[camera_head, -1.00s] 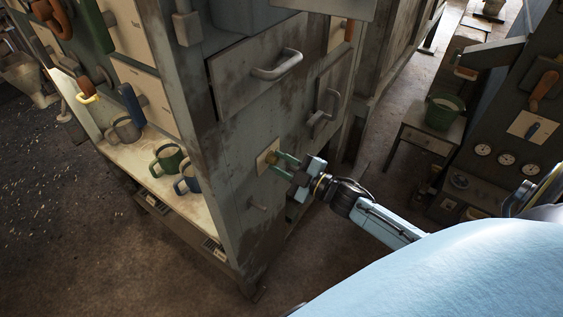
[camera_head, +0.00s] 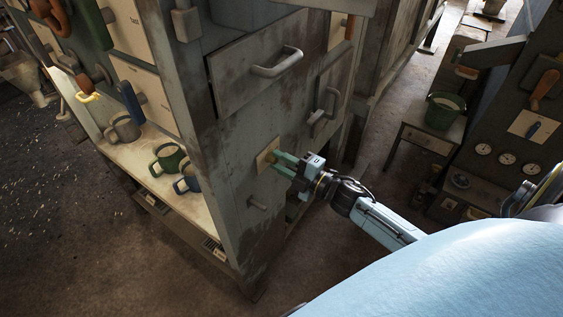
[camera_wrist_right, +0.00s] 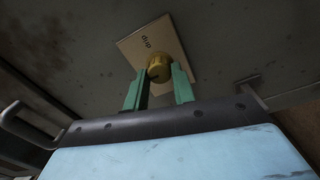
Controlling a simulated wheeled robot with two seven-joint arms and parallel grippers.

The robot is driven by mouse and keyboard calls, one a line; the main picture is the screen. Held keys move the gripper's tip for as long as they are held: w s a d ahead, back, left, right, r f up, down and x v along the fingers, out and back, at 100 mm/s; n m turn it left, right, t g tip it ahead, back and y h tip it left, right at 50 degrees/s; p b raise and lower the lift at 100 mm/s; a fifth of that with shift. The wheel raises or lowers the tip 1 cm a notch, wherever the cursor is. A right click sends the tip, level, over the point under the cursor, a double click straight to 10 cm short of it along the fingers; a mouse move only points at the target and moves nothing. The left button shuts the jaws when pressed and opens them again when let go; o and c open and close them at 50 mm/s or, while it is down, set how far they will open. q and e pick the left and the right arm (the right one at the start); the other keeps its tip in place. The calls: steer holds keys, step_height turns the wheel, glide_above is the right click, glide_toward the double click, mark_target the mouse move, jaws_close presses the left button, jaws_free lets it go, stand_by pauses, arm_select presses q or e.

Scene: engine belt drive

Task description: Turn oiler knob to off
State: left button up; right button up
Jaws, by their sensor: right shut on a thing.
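The oiler knob (camera_wrist_right: 159,69) is a round yellow knob with a dark mark, on a tan plate (camera_wrist_right: 168,42) lettered "drip" in the right wrist view. In the head view the plate (camera_head: 264,157) sits on the grey cabinet side, and the knob is mostly hidden by my fingers. My right gripper (camera_head: 281,160) has green fingers, one on each side of the knob. It is shut on the knob. The fingers also flank it in the right wrist view (camera_wrist_right: 160,86). My left gripper is not in view.
A drawer handle (camera_head: 277,64) and a smaller handle (camera_head: 326,105) stick out above the plate. Several mugs stand on the shelf at the left. A green bucket (camera_head: 443,111) stands on a stand at the right.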

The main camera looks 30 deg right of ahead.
steer(key=o, duration=1)
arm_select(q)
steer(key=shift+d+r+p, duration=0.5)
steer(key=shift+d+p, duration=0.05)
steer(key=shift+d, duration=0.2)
arm_select(e)
steer(key=v, duration=1.3)
steer(key=shift+s, duration=0.2)
